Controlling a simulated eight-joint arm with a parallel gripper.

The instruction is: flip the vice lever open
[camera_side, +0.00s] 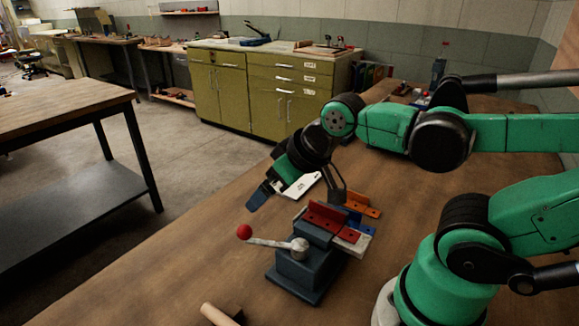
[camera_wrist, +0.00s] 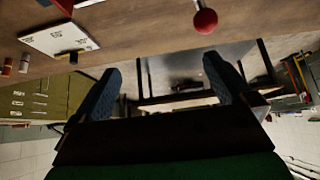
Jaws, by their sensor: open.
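The vice (camera_side: 308,272) is a dark blue-grey block on the wooden bench, with red jaw pieces (camera_side: 326,217) on top. Its pale lever (camera_side: 268,242) runs left from a round hub (camera_side: 299,246) and ends in a red ball (camera_side: 244,232). The ball also shows at the top of the wrist view (camera_wrist: 205,20). My gripper (camera_side: 298,202) is above and behind the vice, fingers spread and empty. In the wrist view its two blue fingers (camera_wrist: 162,64) stand wide apart, with the ball beyond the right fingertip. The fingers appear apart from the lever.
A white plate (camera_wrist: 60,38) lies on the bench behind the vice. Orange (camera_side: 362,203) and blue (camera_side: 357,222) brackets sit right of the jaws. A light wooden handle (camera_side: 218,314) lies at the front. The bench left of the ball is clear to its edge.

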